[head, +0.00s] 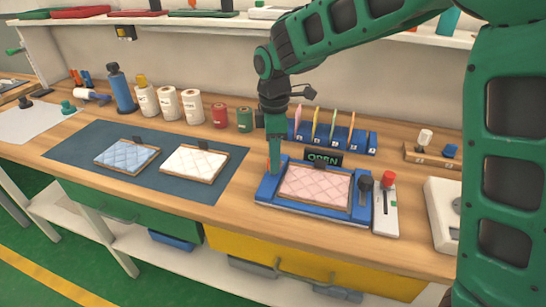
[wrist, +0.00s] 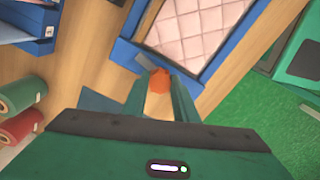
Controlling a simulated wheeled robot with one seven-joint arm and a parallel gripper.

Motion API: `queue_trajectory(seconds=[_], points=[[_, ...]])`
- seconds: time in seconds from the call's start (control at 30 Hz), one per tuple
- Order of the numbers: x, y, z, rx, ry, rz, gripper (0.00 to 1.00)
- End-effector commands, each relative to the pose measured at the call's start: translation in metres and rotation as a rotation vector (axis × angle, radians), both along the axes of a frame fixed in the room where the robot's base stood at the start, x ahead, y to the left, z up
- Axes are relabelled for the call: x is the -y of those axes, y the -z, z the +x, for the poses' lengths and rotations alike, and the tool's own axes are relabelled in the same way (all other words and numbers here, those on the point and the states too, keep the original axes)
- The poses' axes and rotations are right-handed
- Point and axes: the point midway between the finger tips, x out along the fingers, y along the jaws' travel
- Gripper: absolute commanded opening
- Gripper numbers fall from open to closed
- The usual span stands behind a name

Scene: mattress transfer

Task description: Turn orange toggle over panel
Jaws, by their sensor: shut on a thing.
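The orange toggle (wrist: 158,84) shows between my gripper's fingers in the wrist view, beside the blue frame. In the head view only a sliver of orange shows by the fingertips. My gripper (head: 273,172) points down at the left end of the blue frame (head: 266,188) and is shut on the toggle; its fingers also show in the wrist view (wrist: 160,98). The pink quilted panel (head: 316,187) lies flat inside the blue frame, to the right of my gripper. A dark-knobbed toggle (head: 365,184) stands at the frame's right end.
A small sign reading OPEN (head: 322,159) stands behind the frame. A white box with a red knob (head: 387,205) is to its right. Blue and white quilted panels lie on a dark mat (head: 100,133) at left. Spools and a slotted blue rack (head: 333,138) stand behind.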

Motion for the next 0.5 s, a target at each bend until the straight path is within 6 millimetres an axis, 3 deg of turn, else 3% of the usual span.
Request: queue_trajectory(seconds=[0.5], points=[[-0.0003, -0.0033, 0.0056, 0.013, 0.49, 0.009, 0.04]])
